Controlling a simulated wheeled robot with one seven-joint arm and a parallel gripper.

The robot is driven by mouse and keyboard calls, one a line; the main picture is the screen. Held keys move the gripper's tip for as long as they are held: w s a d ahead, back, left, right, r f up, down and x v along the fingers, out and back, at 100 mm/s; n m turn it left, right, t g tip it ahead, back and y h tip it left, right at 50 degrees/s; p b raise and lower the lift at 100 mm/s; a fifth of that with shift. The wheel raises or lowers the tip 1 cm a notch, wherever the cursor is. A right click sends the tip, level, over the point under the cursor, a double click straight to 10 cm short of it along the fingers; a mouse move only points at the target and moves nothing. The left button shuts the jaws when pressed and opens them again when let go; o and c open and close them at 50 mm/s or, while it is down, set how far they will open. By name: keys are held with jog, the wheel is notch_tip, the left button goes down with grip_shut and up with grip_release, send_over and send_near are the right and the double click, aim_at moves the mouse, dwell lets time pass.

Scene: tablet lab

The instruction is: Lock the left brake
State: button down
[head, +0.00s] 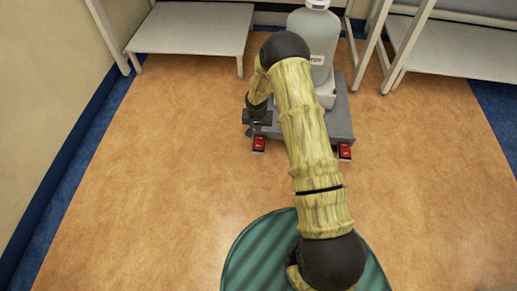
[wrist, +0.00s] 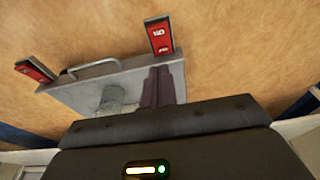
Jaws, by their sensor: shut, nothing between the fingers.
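The left brake is a red pedal (head: 259,144) at the front left corner of a grey wheeled cart (head: 341,122). A matching right brake pedal (head: 345,151) is at the front right corner. My gripper (head: 258,121) is just behind the left pedal, above the cart's left edge. In the wrist view the picture is turned round: the left pedal (wrist: 160,36), with "ON" and "OFF" marks, lies just beyond my shut, empty fingers (wrist: 161,76). The right pedal (wrist: 35,70) is at the far left there. I cannot tell whether the fingers touch anything.
A large pale bottle-like container (head: 315,38) stands on the cart. A low white table (head: 192,30) is at the back left, and white shelving (head: 450,50) is at the back right. The orange floor (head: 160,200) in front of the cart is clear.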

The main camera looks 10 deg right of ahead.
aim_at(259, 146)
jog(key=shift+r, duration=0.1)
jog(key=b+x, duration=0.2)
jog(key=x, duration=0.2)
jog(key=b+x, duration=0.3)
jog(key=x, duration=0.1)
jog(key=s+b+x, duration=0.1)
jog(key=b+x, duration=0.1)
jog(key=x, duration=0.3)
jog(key=shift+a+f, duration=0.15)
jog(key=shift+f, duration=0.1)
jog(key=shift+s+f+b, duration=0.1)
jog(key=shift+f+b, duration=0.2)
jog(key=shift+b, duration=0.1)
